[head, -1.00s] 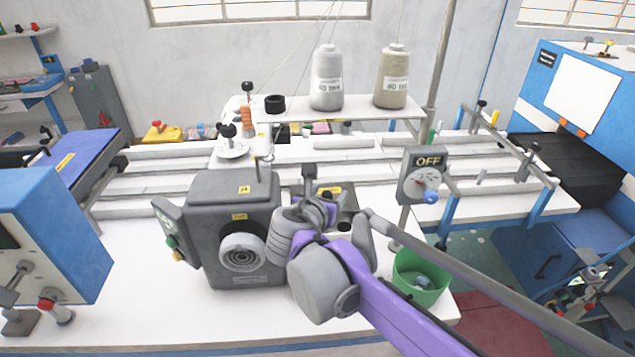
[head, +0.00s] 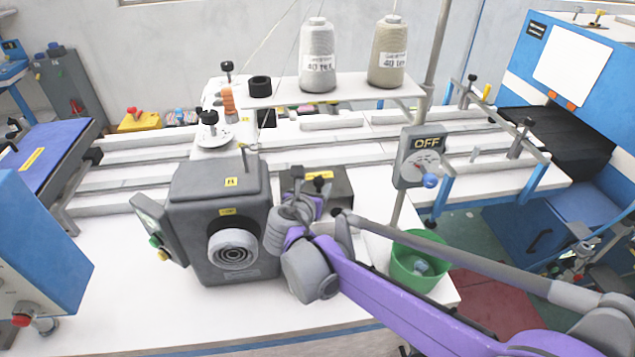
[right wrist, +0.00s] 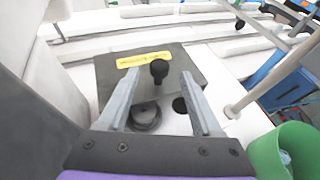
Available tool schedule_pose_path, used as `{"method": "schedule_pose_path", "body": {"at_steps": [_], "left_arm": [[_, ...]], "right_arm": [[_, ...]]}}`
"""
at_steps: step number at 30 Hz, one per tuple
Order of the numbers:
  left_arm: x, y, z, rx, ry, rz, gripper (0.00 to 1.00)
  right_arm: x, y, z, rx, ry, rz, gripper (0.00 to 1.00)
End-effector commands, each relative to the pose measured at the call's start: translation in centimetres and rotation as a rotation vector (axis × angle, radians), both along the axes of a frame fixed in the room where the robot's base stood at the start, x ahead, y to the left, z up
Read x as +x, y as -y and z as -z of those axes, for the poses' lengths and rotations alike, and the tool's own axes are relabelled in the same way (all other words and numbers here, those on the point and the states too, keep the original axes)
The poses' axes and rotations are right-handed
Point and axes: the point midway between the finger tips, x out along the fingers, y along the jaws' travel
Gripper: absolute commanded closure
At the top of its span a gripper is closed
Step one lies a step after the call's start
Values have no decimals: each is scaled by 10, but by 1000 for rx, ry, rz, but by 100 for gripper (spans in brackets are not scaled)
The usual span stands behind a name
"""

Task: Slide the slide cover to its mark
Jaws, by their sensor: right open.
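The slide cover (head: 338,187) is a dark grey plate with a yellow label and a black upright knob, on the white machine bed right of the grey motor box. It also shows in the right wrist view (right wrist: 185,62), with its knob (right wrist: 158,71) standing up near its front edge. A round metal disc and a dark hole lie in front of the plate. My right gripper (right wrist: 160,80) is open, with one fingertip on each side of the knob and a gap to both. In the head view the right gripper (head: 309,198) partly hides the cover. My left gripper is out of view.
A grey motor box (head: 215,215) stands close on the left. An OFF switch box (head: 420,157) on a post and a green bin (head: 418,262) are on the right. Two thread cones (head: 318,58) stand on a shelf behind. The white front bed is mostly clear.

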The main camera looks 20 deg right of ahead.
Motion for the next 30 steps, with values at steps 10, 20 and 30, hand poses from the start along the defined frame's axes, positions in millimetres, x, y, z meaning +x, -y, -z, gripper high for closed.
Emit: {"method": "schedule_pose_path", "body": {"at_steps": [10, 20, 30], "left_arm": [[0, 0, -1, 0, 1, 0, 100], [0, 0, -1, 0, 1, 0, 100], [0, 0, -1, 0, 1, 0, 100]], "right_arm": [[29, 22, 14, 0, 0, 0, 34], [30, 23, 15, 0, 0, 0, 39], [30, 23, 15, 0, 0, 0, 100]]}}
